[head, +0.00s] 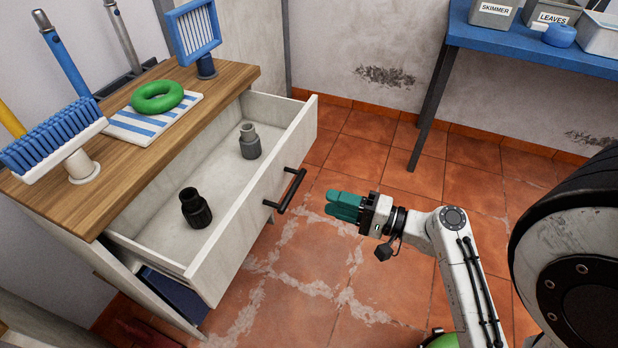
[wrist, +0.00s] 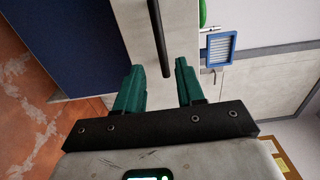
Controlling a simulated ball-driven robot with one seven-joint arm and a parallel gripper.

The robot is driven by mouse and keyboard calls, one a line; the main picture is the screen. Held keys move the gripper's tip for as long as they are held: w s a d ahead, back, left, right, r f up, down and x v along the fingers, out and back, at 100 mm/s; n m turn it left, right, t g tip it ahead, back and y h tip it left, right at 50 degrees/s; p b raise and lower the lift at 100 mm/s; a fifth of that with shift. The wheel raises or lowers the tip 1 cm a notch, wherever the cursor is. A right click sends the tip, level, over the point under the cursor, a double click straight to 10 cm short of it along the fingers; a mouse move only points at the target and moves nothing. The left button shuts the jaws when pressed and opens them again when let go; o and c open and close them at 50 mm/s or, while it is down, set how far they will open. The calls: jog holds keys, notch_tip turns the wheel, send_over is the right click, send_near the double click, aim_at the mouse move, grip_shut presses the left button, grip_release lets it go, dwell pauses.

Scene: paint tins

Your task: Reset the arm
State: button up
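My gripper (head: 345,206) has green fingers and is in front of the open drawer, to the right of its black bar handle (head: 286,191) in the head view. In the wrist view the two fingers (wrist: 156,88) stand apart with nothing between them. The handle (wrist: 160,40) shows just beyond the fingertips there, apart from them as far as I can see. My white arm (head: 464,268) reaches in from the lower right of the head view.
The pulled-out drawer (head: 232,234) holds a black fitting (head: 195,208) and a grey fitting (head: 250,142). A green ring (head: 157,97) lies on a striped cloth (head: 130,124) on the wooden top (head: 233,77). A blue table (head: 540,46) stands at the back right. Tiled floor (head: 395,165) is clear between.

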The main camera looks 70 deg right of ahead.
jog(key=w+a+f+n+g+y, duration=0.3)
jog(key=a+f+n+g+y, duration=0.2)
jog(key=a+f+n+g, duration=0.4)
jog(key=s+a+f+n+g+h, duration=0.4)
jog(key=s+a+n+g, duration=0.1)
jog(key=a+n+g, duration=0.2)
notch_tip(320, 180, up, 18)
jog(key=s+n+g+h+p, duration=0.1)
jog(key=p, duration=1.6)
jog(key=shift+s+f+h, duration=0.15)
jog(key=shift+h, duration=0.25)
